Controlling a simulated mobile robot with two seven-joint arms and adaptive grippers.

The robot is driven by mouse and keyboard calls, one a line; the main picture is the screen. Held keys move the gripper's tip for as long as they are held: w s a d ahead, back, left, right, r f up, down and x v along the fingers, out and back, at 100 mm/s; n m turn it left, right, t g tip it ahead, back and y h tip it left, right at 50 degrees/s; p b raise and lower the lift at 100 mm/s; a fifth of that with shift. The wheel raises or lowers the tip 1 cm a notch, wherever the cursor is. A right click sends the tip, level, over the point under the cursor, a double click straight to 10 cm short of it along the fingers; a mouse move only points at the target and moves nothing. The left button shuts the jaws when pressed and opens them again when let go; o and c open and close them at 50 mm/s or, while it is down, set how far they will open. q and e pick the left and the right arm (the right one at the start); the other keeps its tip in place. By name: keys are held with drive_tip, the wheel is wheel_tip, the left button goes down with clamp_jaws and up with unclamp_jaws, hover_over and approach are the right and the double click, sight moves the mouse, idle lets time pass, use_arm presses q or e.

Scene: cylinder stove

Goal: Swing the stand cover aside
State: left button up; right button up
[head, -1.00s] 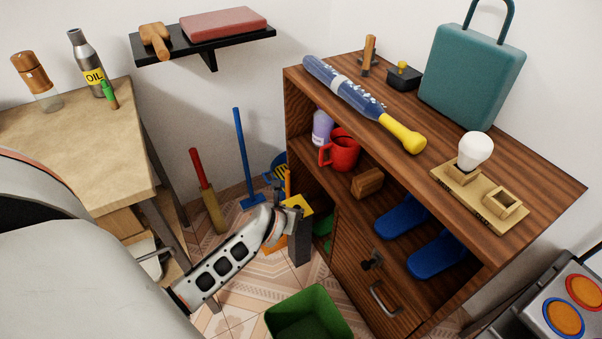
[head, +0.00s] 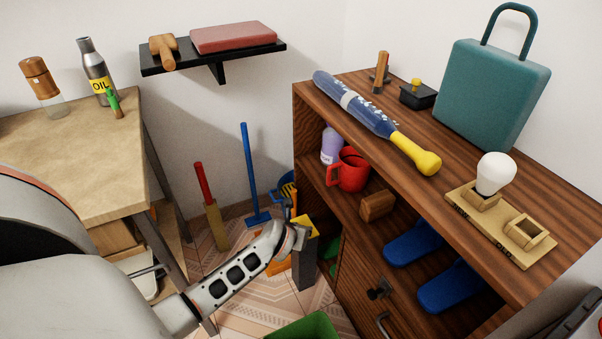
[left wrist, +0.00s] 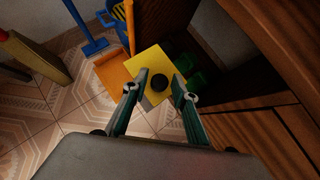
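The stand (head: 305,268) is a dark grey post on the floor beside the wooden cabinet. Its cover (head: 303,226) is a yellow square plate on top, partly hidden by my left gripper (head: 292,232). In the left wrist view the yellow cover (left wrist: 146,63) carries a round black knob (left wrist: 158,82). My left gripper (left wrist: 160,79) is open, its two green-grey fingers reaching over the cover with the knob seen between their tips. I cannot tell whether the fingers are level with the knob or above it. My right gripper is in neither view.
A green bin (head: 310,326) is in front.

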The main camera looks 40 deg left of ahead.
sight(312, 225)
use_arm(q)
clamp_jaws()
drive_tip(key=shift+d, duration=0.1)
drive_tip(key=shift+w+d+f+n+g+y, duration=0.1)
drive_tip(key=shift+w+d+n+g+y, duration=0.15)
drive_tip(key=shift+n, duration=0.2)
drive_tip(key=shift+w+d+f+n+g+y, duration=0.1)
drive_tip(key=shift+w+d+n+y, duration=0.1)
drive_tip(key=shift+n+y, duration=0.2)
drive_tip(key=shift+w+d+n+g+y+b, duration=0.2)
drive_tip(key=shift+w+n+g+y+b, duration=0.2)
drive_tip(key=shift+n, duration=0.35)
drive_tip(key=shift+w+d+f+n+g+y+b, duration=0.1)
drive_tip(key=shift+w+n+g+y+b, duration=0.15)
drive_tip(key=shift+w+n+y+b, duration=0.3)
drive_tip(key=shift+w+n+g, duration=0.1)
drive_tip(key=shift+n+g, duration=0.2)
drive_tip(key=shift+n, duration=0.25)
drive_tip(key=shift+w+r+n+g+y+b, duration=0.3)
drive_tip(key=shift+w+n+y+b, duration=0.1)
drive_tip(key=shift+n, duration=0.1)
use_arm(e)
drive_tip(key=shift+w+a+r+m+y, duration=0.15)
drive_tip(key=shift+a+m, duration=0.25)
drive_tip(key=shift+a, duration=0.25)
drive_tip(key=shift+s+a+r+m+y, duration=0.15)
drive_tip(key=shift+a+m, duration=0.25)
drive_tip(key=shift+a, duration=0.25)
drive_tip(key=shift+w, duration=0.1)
